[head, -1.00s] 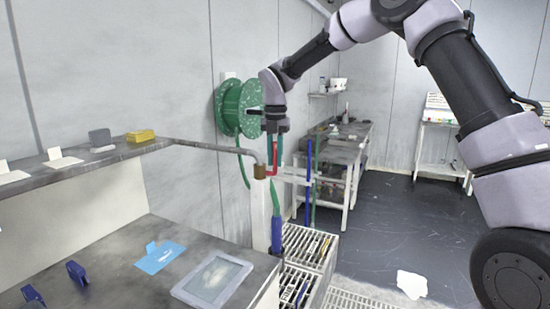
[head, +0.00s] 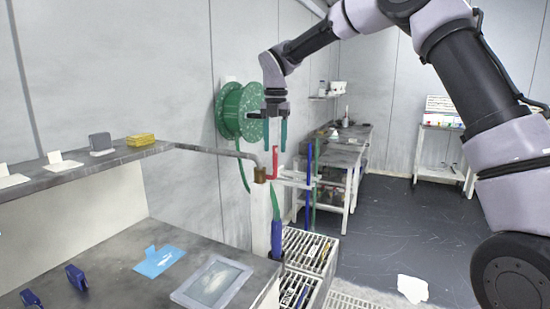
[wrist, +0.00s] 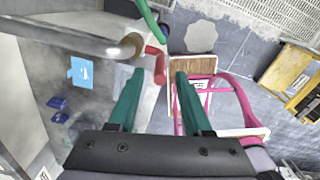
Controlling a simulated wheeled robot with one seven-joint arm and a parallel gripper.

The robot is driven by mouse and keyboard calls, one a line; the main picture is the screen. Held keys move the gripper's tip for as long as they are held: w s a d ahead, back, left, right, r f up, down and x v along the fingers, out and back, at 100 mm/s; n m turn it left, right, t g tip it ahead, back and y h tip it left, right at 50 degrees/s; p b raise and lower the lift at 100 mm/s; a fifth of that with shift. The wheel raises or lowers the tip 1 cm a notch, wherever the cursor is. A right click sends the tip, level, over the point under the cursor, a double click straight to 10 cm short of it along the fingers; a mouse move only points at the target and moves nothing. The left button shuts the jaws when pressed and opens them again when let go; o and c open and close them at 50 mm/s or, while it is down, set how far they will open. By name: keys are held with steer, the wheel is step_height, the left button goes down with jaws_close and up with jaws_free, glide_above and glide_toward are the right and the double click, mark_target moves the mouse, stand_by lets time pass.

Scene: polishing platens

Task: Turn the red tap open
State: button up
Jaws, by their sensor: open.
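The red tap (head: 275,163) is an L-shaped handle by the brass fitting (head: 260,175) at the end of a grey pipe (head: 215,150). In the head view its upright part rises on the right of the fitting. My gripper (head: 276,149) is open and points down, its two teal fingers just above the tap's top end. In the wrist view the red tap (wrist: 158,65) shows between the fingertips, and nothing is gripped. Whether the fingers touch it cannot be told.
A green hose reel (head: 238,110) hangs on the wall behind my gripper. A green hose with a blue end (head: 277,238) hangs below the tap. A blue upright rod (head: 308,180) stands to the right. A slatted rack (head: 310,247) is below.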

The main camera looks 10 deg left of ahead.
step_height(320, 180, up, 5)
steer(key=shift+f, duration=0.1)
stand_by(0.3)
steer(key=shift+d+r, duration=0.2)
steer(key=shift+d, duration=0.05)
steer(key=s+d+r+m+t, duration=0.2)
steer(key=s+d+r+m, duration=0.3)
steer(key=d+m, duration=0.45)
steer(key=s+d+r+m+t, duration=0.1)
steer(key=s+d+r+m, duration=0.4)
steer(key=d+m, duration=0.5)
steer(key=s+d+f+m+t+y, duration=0.1)
steer(key=s+d+f+m+t, duration=0.3)
steer(key=s+d+m, duration=0.9)
steer(key=s+m, duration=0.2)
steer(key=m, duration=0.4)
steer(key=shift+s+d+y, duration=0.25)
steer(key=shift+s+y, duration=0.05)
steer(key=shift+y, duration=0.1)
